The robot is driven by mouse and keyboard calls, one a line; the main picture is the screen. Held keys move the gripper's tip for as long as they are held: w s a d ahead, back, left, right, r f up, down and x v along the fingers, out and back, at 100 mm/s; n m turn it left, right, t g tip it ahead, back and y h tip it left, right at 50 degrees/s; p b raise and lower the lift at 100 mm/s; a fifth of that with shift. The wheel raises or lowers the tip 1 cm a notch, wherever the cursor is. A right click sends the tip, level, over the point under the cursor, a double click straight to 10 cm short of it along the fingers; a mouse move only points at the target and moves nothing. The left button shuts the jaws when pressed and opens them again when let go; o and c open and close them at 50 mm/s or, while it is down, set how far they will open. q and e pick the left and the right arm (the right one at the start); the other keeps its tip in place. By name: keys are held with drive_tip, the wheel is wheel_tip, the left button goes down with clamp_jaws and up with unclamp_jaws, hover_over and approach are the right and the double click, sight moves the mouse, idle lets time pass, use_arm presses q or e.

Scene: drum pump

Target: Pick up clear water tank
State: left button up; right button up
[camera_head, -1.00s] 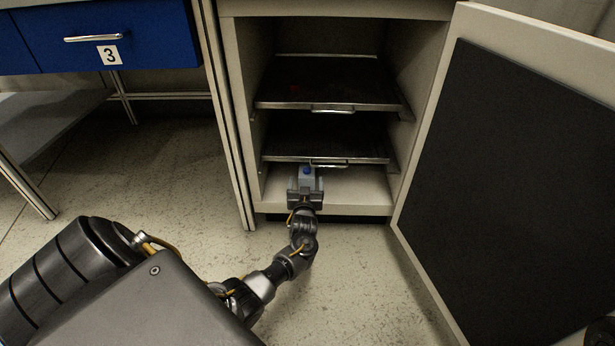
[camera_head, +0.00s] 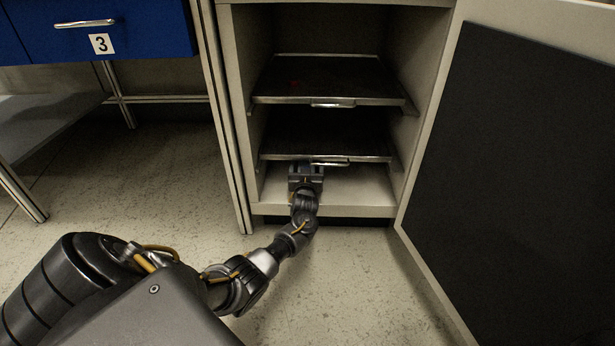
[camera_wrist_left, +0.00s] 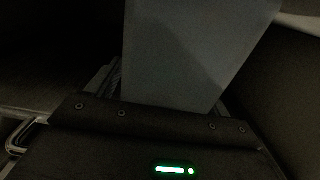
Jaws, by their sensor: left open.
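The clear water tank (camera_wrist_left: 190,50) shows in the left wrist view as a dim grey-blue block filling the upper middle, directly in front of my left gripper. Its sides lie between the two dark fingers; I cannot tell whether they touch it. In the head view my left gripper (camera_head: 306,172) reaches into the bottom of the open cabinet, just under the lower shelf, and hides the tank. My left gripper is open. My right gripper is not in view.
The cabinet (camera_head: 240,120) has a lower pull-out shelf (camera_head: 330,148) close above my gripper and an upper shelf (camera_head: 330,80). Its door (camera_head: 510,180) stands open at the right. A desk with a blue drawer (camera_head: 130,30) is at the left. The cabinet floor (camera_head: 365,190) is clear at right.

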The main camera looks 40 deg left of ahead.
use_arm(q)
drive_tip(key=c, duration=1.4)
drive_tip(key=shift+r, duration=0.1)
drive_tip(key=shift+c, duration=0.4)
